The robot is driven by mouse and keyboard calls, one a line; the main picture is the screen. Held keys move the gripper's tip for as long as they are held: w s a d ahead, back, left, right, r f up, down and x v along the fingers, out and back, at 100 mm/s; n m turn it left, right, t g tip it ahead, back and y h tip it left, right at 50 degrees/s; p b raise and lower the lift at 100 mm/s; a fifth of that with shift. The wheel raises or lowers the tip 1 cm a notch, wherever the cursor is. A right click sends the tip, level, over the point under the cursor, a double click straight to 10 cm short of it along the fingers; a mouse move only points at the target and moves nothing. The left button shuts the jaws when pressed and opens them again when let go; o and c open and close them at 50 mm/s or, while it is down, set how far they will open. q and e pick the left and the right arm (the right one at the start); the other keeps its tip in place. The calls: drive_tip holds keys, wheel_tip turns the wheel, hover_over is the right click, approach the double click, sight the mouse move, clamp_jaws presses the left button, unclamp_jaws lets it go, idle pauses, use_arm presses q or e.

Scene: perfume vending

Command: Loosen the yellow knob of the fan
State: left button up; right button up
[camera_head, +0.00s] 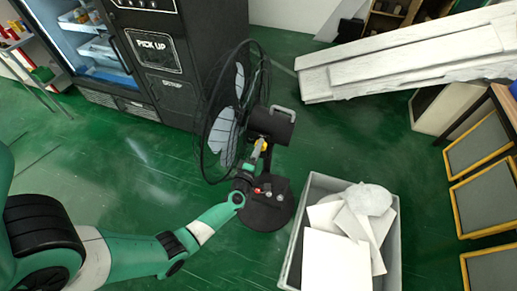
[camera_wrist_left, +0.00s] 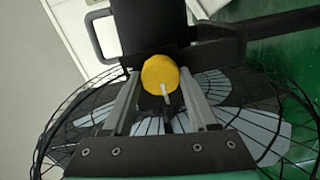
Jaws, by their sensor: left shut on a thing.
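The black fan (camera_head: 268,122) stands on the green floor, with its round wire cage on the left, its motor housing with a grey handle on the right and a round base below. The yellow knob (camera_head: 265,146) is a small patch under the housing, partly hidden by my gripper. In the left wrist view the knob (camera_wrist_left: 159,73) is a round yellow cap with a pale pin below it. My left gripper (camera_head: 261,148) is shut on the knob, with one finger on each side of it in the wrist view (camera_wrist_left: 158,78). My right gripper is not in view.
A black vending machine (camera_head: 165,65) stands behind the fan on the left. A grey bin (camera_head: 395,235) of white pieces is right of the fan base. Long white planks (camera_head: 405,58) are at the upper right. Green floor is open in between.

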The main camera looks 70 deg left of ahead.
use_arm(q)
drive_tip(key=o, duration=1.4)
drive_tip(key=shift+s+d, duration=0.1)
drive_tip(key=p+v, duration=0.3)
drive_tip(key=v, duration=0.8)
drive_tip(key=shift+s+d+p, duration=0.1)
drive_tip(key=shift+s+p, duration=0.05)
drive_tip(key=shift+p, duration=0.15)
